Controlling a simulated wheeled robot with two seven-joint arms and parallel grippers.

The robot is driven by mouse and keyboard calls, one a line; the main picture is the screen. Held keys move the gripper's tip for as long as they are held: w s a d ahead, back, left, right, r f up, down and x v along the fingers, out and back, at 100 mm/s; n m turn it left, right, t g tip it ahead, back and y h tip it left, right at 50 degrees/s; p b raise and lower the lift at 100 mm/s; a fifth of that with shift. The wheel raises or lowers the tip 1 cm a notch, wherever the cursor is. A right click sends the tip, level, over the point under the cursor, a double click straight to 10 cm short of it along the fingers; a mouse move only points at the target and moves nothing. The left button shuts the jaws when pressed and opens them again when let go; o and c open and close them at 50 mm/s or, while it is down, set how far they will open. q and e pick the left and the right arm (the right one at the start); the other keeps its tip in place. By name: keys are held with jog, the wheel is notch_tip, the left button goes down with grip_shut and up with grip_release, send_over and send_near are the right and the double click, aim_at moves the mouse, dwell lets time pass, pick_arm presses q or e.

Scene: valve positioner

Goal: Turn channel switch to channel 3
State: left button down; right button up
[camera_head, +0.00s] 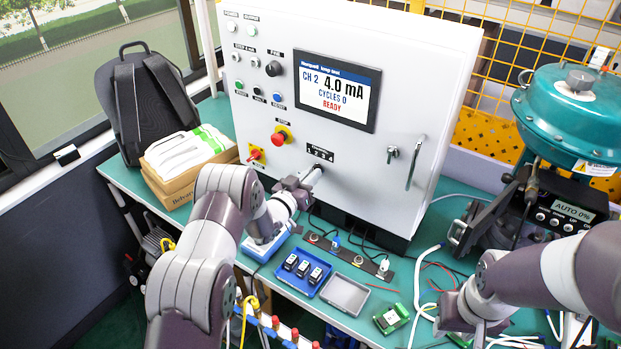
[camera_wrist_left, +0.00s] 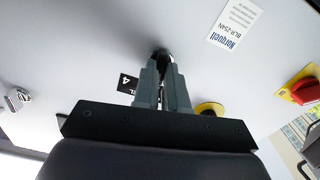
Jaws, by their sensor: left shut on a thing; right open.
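The channel switch sits low on the front of the white cabinet, below a black label strip (camera_head: 319,153) numbered 1 to 4. My left gripper (camera_head: 306,181) is at the switch, with its fingers shut on the knob. In the left wrist view, the fingers (camera_wrist_left: 163,72) close around a dark knob (camera_wrist_left: 162,54), mostly hidden between them. Part of the label with a 4 (camera_wrist_left: 126,84) shows beside them. The knob's pointer is hidden. The cabinet's screen (camera_head: 337,90) reads CH 2, 4.0 mA, CYCLES 0, READY. My right gripper (camera_head: 478,333) is open at the lower right, away from the cabinet.
A red emergency button (camera_head: 279,138) and a red-yellow switch (camera_head: 256,154) are left of the channel switch. A cabinet handle (camera_head: 416,162) sticks out at right. A blue tray (camera_head: 285,283) and grey tray (camera_head: 345,295) lie below. A teal actuator (camera_head: 575,115) stands right.

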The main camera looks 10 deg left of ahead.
pick_arm(q)
jog(key=shift+m+b, duration=2.6)
jog(key=shift+b, duration=0.35)
jog(key=shift+r, duration=0.1)
jog(key=c, duration=1.2)
grip_release()
jog(key=shift+s, duration=0.1)
jog(key=b+v, duration=0.2)
jog(key=v, duration=1)
jog(key=shift+s+a, duration=0.1)
jog(key=shift+s, duration=0.2)
